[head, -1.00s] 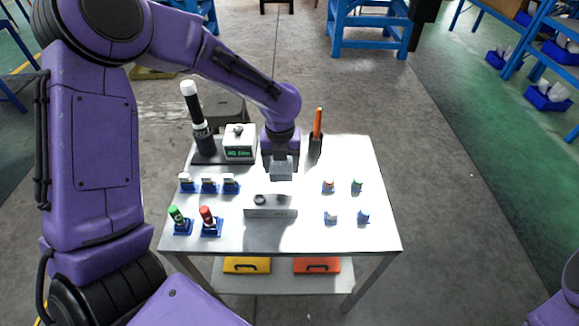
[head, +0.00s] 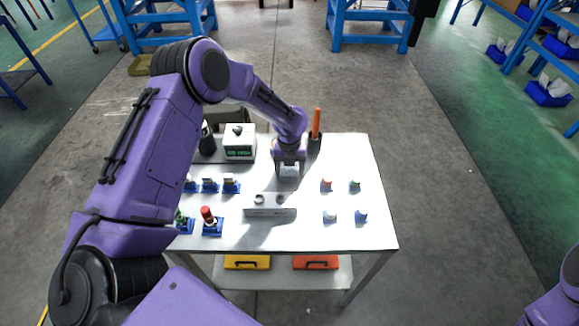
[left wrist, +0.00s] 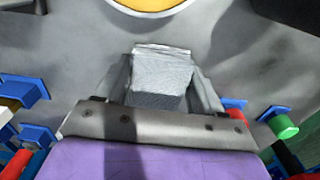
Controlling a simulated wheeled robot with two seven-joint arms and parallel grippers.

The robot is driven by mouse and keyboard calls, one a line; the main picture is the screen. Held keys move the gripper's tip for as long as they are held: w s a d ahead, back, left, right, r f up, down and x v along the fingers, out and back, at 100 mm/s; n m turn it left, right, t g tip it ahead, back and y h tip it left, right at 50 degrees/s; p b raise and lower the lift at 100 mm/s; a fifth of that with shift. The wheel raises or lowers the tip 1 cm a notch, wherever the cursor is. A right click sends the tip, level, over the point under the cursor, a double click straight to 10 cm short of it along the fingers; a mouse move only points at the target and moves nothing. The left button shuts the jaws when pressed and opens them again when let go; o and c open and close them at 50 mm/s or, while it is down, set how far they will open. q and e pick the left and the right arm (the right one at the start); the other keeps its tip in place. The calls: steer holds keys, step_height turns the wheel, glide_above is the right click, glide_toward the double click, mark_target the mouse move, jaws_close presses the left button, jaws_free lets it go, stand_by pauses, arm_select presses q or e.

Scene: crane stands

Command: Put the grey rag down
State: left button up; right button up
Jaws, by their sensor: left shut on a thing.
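The grey rag (left wrist: 162,80) is a folded, block-like piece with a fine texture. In the left wrist view it sits between the two fingers of my left gripper (left wrist: 163,92), which is shut on it. In the head view my left gripper (head: 289,165) is over the middle of the white table (head: 345,155), behind the grey slotted block. The rag (head: 289,171) shows there as a small pale patch below the gripper. I cannot tell whether it touches the table. My right gripper is out of view.
The slotted block (head: 270,211) stands in front of the gripper. Small blue stands with coloured pieces sit left and right, including a red-capped one (head: 207,215). Behind are a box with a green display (head: 239,143) and an orange-handled tool (head: 316,124).

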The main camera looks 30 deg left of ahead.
arm_select(q)
steer(key=o, duration=1)
steer(key=shift+r, duration=0.25)
step_height(320, 180, up, 12)
steer(key=b, duration=0.1)
steer(key=shift+f, duration=0.1)
